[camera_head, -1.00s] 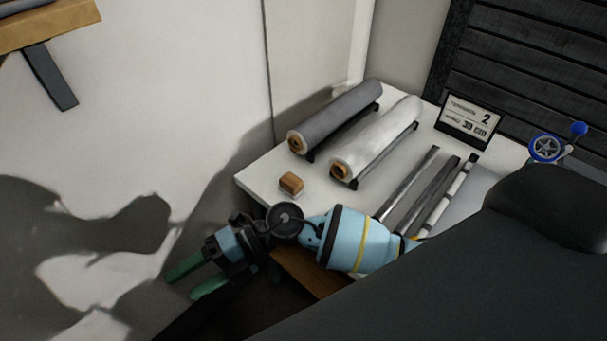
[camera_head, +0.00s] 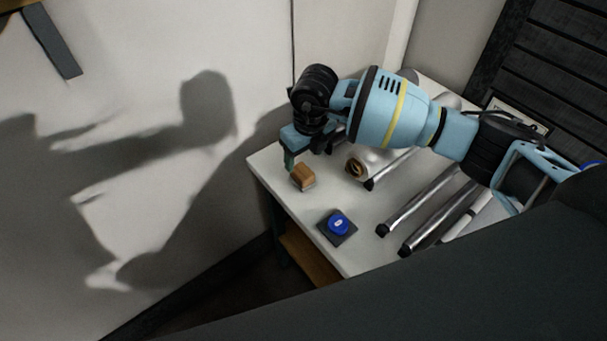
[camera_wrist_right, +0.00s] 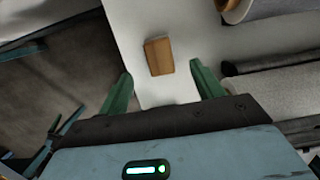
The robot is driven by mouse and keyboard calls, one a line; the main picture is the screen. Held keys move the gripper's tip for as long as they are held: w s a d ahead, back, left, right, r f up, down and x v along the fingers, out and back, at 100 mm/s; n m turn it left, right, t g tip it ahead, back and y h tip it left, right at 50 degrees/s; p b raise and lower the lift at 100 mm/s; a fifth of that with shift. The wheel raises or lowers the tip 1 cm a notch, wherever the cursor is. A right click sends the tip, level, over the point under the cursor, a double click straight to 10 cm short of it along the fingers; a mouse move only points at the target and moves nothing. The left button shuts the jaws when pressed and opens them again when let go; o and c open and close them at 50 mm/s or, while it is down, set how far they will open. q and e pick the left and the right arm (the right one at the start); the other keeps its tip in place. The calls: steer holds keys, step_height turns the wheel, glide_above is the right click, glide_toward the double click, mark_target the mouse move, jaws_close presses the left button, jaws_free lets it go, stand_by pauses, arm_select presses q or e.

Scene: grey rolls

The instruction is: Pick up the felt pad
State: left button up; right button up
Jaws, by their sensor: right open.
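The felt pad looks to be the small block with a brown top and paler lower side (camera_head: 302,177), near the left edge of the white table. It also shows in the right wrist view (camera_wrist_right: 159,56), beyond the fingertips and lined up with the gap between them. My right gripper (camera_head: 290,160) is just behind and left of the pad in the head view, with one green finger showing. In the wrist view the right gripper (camera_wrist_right: 163,85) is open and empty, its two green fingers wide apart. My left gripper is not in view.
A pale roll (camera_head: 371,163) lies behind the pad, partly hidden by my right arm. Several long bars (camera_head: 420,200) lie to the right. A dark square with a blue button (camera_head: 337,225) sits nearer the table's front edge. Bare white tabletop (camera_head: 275,168) surrounds the pad.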

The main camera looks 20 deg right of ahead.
mark_target(303, 171)
steer(key=shift+w+a+f, duration=0.1)
steer(key=shift+w+f, duration=0.1)
steer(key=shift+f, duration=1.65)
steer(key=shift+w+a+f, duration=0.1)
steer(key=shift+w+f, duration=0.05)
steer(key=shift+f, duration=1.65)
steer(key=c, duration=1.1)
